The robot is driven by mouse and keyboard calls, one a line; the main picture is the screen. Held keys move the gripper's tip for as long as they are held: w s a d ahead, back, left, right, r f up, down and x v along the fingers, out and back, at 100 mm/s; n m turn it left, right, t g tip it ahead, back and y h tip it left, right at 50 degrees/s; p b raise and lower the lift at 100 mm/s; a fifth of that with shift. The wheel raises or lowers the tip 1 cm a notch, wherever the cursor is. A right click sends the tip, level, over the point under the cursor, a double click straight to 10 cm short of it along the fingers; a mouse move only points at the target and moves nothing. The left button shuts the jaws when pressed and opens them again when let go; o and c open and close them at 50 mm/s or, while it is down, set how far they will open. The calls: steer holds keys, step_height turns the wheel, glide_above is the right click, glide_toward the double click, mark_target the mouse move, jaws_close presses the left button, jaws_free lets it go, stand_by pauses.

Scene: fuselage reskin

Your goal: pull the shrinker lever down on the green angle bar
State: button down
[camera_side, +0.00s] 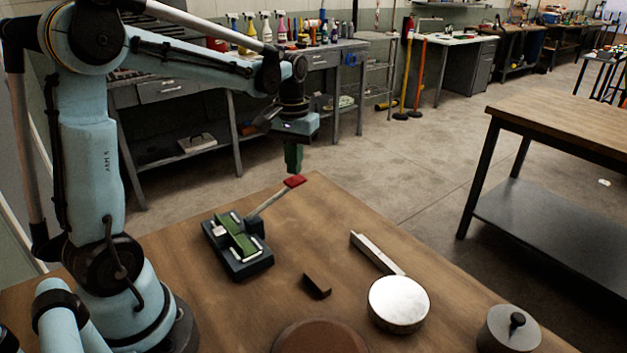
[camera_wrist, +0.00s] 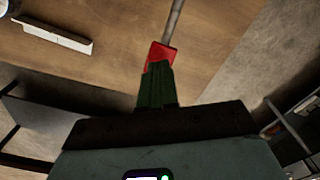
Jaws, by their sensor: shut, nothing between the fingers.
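The shrinker (camera_side: 237,246) is a dark block on the wooden table, with the green angle bar (camera_side: 243,240) lying across its top. Its grey lever (camera_side: 267,203) slopes up to the right and ends in a red handle (camera_side: 295,181). My gripper (camera_side: 293,172) has green fingers pointing down, shut and empty, just above or at the red handle. In the wrist view the shut fingers (camera_wrist: 158,75) overlap the red handle (camera_wrist: 160,52), and the grey rod (camera_wrist: 173,20) runs away from it. I cannot tell whether they touch.
On the table are an L-shaped metal bar (camera_side: 377,253), a small dark block (camera_side: 317,286), a round pale disc (camera_side: 398,303), a brown disc (camera_side: 320,338) and a grey lidded pot (camera_side: 508,329). A second workbench (camera_side: 570,120) stands across the floor at right.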

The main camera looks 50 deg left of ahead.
mark_target(294, 180)
steer(key=shift+f, duration=3.25)
steer(key=shift+r, duration=5.55)
steer(key=shift+f, duration=2.25)
